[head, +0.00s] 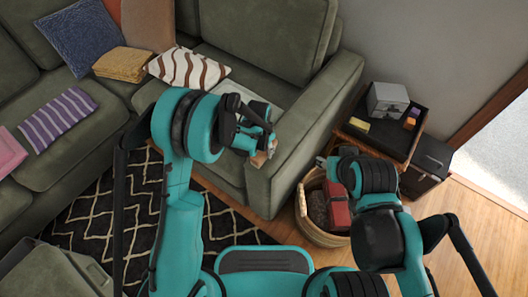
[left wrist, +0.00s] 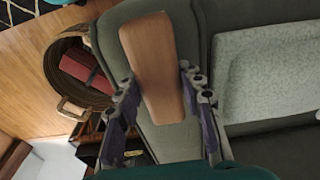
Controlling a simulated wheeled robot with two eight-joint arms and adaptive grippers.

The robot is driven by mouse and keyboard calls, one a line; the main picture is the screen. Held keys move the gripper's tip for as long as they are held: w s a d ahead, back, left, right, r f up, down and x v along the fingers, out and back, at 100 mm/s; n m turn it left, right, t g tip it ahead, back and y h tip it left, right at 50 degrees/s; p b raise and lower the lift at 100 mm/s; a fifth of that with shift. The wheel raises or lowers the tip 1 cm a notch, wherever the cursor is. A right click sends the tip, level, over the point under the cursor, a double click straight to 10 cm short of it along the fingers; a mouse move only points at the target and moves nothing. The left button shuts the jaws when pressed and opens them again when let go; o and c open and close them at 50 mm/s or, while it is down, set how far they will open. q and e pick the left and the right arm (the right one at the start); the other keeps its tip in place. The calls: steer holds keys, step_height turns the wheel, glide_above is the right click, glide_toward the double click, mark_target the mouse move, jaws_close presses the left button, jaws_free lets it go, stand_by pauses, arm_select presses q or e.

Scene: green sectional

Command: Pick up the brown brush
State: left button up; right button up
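The brown brush (left wrist: 153,65) shows in the left wrist view as a flat, wooden-coloured, rounded piece between the fingers of my left gripper (left wrist: 158,82). The fingertips meet its two long edges, one on each side. In the head view, only a tan bit of the brush (head: 260,158) shows below my left gripper (head: 266,148), over the front of the sofa arm (head: 285,155). I cannot tell whether the brush still touches the sofa. My right gripper (head: 328,162) is partly hidden by its arm, above the basket's edge, and its fingers are unclear.
A wicker basket (head: 304,226) with a red item (head: 337,208) stands beside the sofa arm. A black side table (head: 372,140) holds a grey box (head: 387,100). A grey blanket (left wrist: 270,75) lies on the sofa seat. Bare wooden floor (head: 470,235) is at right.

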mark_target(264, 148)
arm_select(q)
steer(key=c, duration=0.5)
steer(key=shift+r, duration=0.1)
steer(key=shift+r, duration=0.3)
step_height(264, 148, up, 4)
steer(key=p, duration=0.2)
steer(key=shift+p, duration=0.4)
steer(key=s+d+r+p, duration=0.1)
steer(key=s+d+r, duration=0.1)
steer(key=d, duration=0.1)
steer(key=s+d+r+p, duration=0.1)
steer(key=s+d+r, duration=0.1)
steer(key=d, duration=0.1)
steer(key=s+d+r+p, duration=0.1)
steer(key=s+d+r, duration=0.1)
steer(key=d, duration=0.2)
steer(key=shift+r+p, duration=0.1)
steer(key=shift+p, duration=0.2)
